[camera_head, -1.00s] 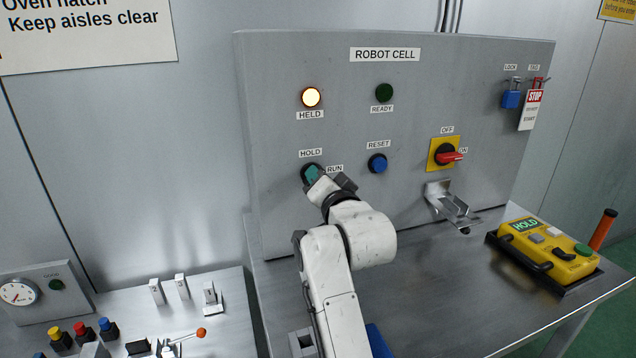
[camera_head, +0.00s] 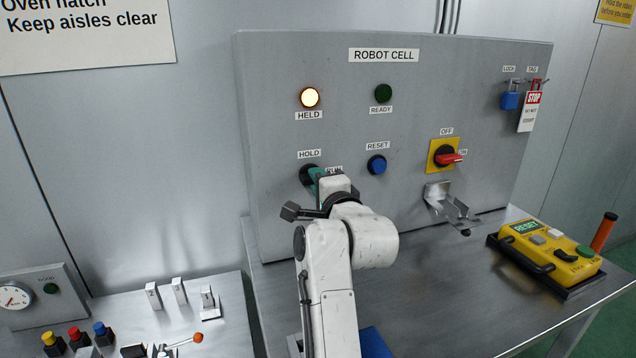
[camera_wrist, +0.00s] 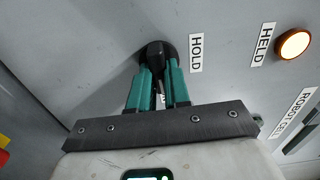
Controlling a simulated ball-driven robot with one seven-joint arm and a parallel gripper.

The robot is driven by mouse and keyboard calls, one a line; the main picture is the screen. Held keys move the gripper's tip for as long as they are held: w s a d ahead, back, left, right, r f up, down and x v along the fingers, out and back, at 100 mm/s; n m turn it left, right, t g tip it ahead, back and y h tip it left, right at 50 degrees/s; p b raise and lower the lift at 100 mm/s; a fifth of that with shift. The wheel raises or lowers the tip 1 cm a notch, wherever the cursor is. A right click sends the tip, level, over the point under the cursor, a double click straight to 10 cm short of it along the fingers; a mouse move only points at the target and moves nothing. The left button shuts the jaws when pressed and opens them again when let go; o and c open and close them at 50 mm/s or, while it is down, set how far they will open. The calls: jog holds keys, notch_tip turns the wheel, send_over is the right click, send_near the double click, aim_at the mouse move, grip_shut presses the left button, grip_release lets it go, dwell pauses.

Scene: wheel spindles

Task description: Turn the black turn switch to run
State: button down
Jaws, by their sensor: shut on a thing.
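The black turn switch (camera_wrist: 155,52) is on the grey ROBOT CELL panel, beside the HOLD label (camera_head: 309,154). In the head view its round black base (camera_head: 307,174) shows, with its knob mostly behind my gripper. The RUN label (camera_head: 334,170) is partly covered by my wrist. My gripper (camera_wrist: 157,82) has two teal fingers shut on the switch knob, one on each side, in the wrist view. It also shows in the head view (camera_head: 316,176). The HELD lamp (camera_head: 310,97) glows; the green READY lamp (camera_head: 383,93) is dark.
A blue RESET button (camera_head: 376,165) is right of the switch. A red rotary switch (camera_head: 447,157) on a yellow plate and a metal bracket (camera_head: 450,208) are further right. A yellow pendant (camera_head: 548,252) lies on the bench, its screen reading RESET.

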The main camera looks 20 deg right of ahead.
jog(key=shift+f+m, duration=0.1)
jog(key=shift+m, duration=0.2)
jog(key=c, duration=1.1)
grip_release()
jog(key=s+b, duration=0.1)
jog(key=s, duration=0.9)
jog(key=shift+s, duration=0.4)
